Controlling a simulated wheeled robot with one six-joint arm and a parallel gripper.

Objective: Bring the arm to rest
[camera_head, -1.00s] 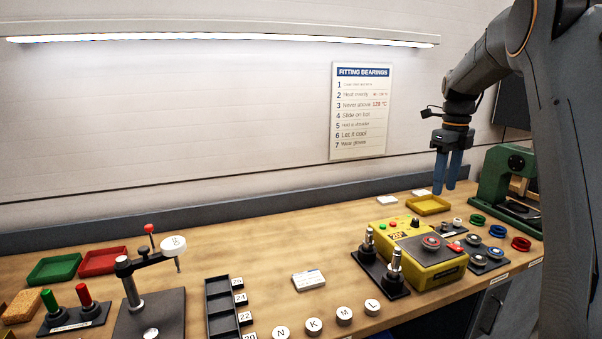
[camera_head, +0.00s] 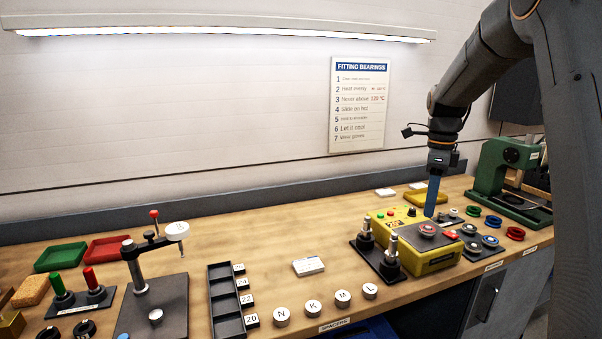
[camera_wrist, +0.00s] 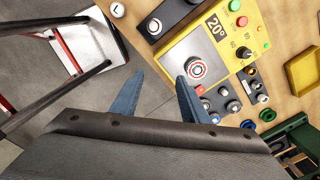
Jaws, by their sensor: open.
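My gripper (camera_head: 432,196) hangs from my arm at the right of the head view, fingers pointing down, in front of or above the yellow heater box (camera_head: 432,260). Only one blue finger shows clearly there, as the gripper is seen edge-on. In the wrist view my gripper (camera_wrist: 158,95) has its two blue fingers apart with nothing between them. The yellow heater (camera_wrist: 240,25), with its 20° display and a round part on its grey plate, lies beyond the fingertips.
A green press (camera_head: 500,170) stands right of my gripper. Dark posts (camera_head: 378,255), a yellow tray (camera_head: 410,196) and coloured rings (camera_head: 493,221) surround the heater. A measuring stand (camera_head: 150,290) is at left. The bench middle (camera_head: 265,240) is mostly clear.

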